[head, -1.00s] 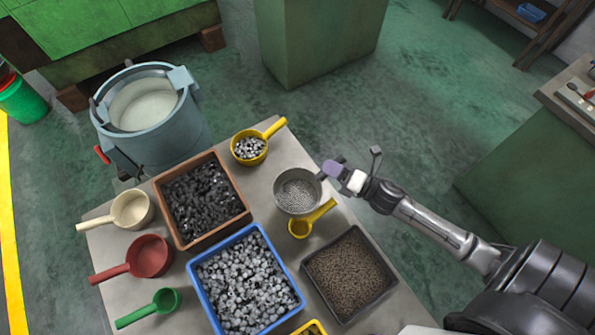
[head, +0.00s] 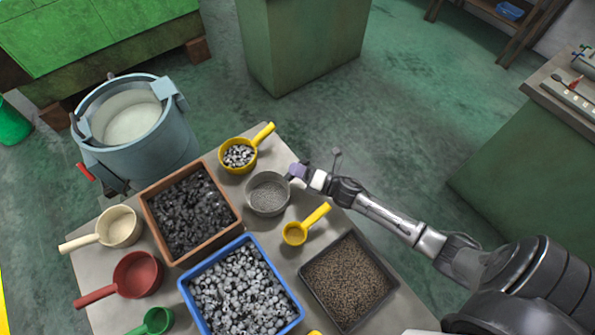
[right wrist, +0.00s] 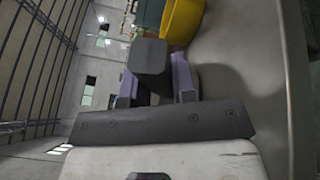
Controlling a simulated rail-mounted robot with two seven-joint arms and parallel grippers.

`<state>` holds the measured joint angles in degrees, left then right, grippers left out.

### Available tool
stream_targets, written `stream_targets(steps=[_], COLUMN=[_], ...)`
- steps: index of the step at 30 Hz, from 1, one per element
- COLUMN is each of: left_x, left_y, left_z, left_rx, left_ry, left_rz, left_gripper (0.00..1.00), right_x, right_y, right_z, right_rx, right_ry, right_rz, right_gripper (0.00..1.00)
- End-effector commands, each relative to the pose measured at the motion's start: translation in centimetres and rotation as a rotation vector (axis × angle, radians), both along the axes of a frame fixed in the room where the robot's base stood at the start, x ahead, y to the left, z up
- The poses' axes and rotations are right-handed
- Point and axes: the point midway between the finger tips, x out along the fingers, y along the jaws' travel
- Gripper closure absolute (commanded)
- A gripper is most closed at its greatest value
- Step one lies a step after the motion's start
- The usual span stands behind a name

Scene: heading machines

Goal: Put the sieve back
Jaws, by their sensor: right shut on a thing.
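The sieve (head: 268,193) is a round grey metal pan with a mesh bottom. In the head view it is over the far right part of the table, close to the brown bin's right side. I cannot tell whether it touches the table. My right gripper (head: 297,173) is at its right rim, shut on its handle. In the right wrist view, the purple fingers of the right gripper (right wrist: 157,88) stand on both sides of the dark grey handle block (right wrist: 150,57). The sieve's pan is hidden there. My left gripper is not in view.
Near the sieve are a filled yellow scoop (head: 240,156), an empty yellow scoop (head: 294,234), the brown bin (head: 240,222) of black pieces, a blue bin (head: 300,307) and a dark tray (head: 392,283). A blue-grey pot (head: 150,158) stands at the table's far left.

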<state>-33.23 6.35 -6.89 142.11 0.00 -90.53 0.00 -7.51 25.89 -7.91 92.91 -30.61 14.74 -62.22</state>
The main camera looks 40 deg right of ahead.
Motion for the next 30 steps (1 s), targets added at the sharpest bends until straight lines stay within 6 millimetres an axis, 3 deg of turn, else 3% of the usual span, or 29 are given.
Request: stream_targets(steps=[14,15,21,30], left_x=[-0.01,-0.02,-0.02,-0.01], left_y=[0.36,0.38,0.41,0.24], left_z=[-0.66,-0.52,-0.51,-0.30], left_rx=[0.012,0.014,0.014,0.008], left_ry=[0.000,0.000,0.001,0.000], left_rz=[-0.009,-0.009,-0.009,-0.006], left_gripper=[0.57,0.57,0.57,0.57], right_x=[0.02,0.00,-0.01,-0.02], right_y=[-0.01,-0.01,0.00,-0.01], right_z=[-1.11,-0.99,-0.98,-0.76], right_rx=[0.002,0.000,0.000,0.000], right_ry=[-0.002,-0.001,-0.001,-0.001], right_rz=[0.000,0.000,0.000,0.000], right_gripper=[1.00,0.71,0.52,0.49])
